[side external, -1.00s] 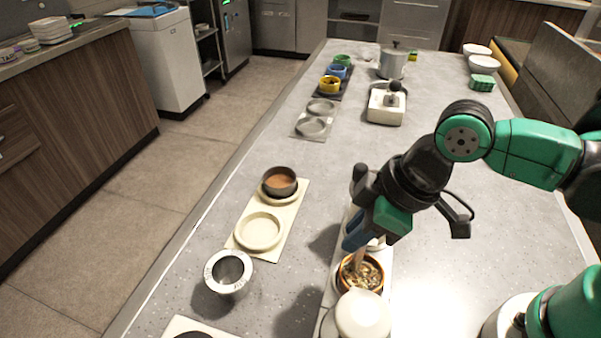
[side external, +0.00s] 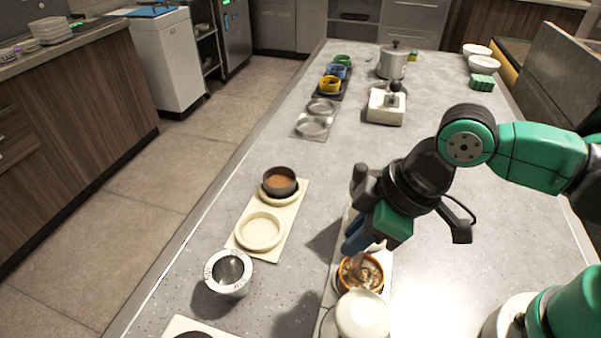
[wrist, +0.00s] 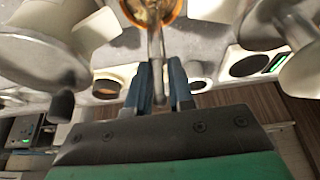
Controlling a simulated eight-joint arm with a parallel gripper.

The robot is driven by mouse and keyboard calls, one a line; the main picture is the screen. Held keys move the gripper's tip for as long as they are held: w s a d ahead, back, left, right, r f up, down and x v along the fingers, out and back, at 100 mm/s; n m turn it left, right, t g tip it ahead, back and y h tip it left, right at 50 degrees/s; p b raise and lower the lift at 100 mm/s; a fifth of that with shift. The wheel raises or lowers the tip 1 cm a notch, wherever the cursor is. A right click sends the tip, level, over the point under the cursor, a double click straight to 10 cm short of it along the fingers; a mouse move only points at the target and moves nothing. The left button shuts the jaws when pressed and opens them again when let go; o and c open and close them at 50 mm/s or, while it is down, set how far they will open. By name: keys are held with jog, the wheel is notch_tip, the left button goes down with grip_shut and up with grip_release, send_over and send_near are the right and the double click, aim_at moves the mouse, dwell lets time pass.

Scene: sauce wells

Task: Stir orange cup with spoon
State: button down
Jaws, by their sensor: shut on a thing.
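The orange cup (side external: 377,284) stands in a light tray on the counter, with brownish, mottled contents. It also shows in the wrist view (wrist: 177,10), cut off by the top edge. My gripper (side external: 354,240) is above the cup, tilted down, its blue fingers shut on the spoon's handle. In the wrist view the spoon (wrist: 158,62) runs up from between the fingers (wrist: 160,88) into the cup. Its lower end is inside the cup; how deep it goes is unclear.
A pale rounded lid or jar (side external: 362,314) stands close in front of the cup. To the left are a metal cup (side external: 228,272) and a cream tray (side external: 243,232) with a dark bowl (side external: 280,182). A white-based device (side external: 386,107) and a pot (side external: 392,63) stand farther back.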

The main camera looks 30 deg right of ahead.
jog(key=shift+r, duration=1.8)
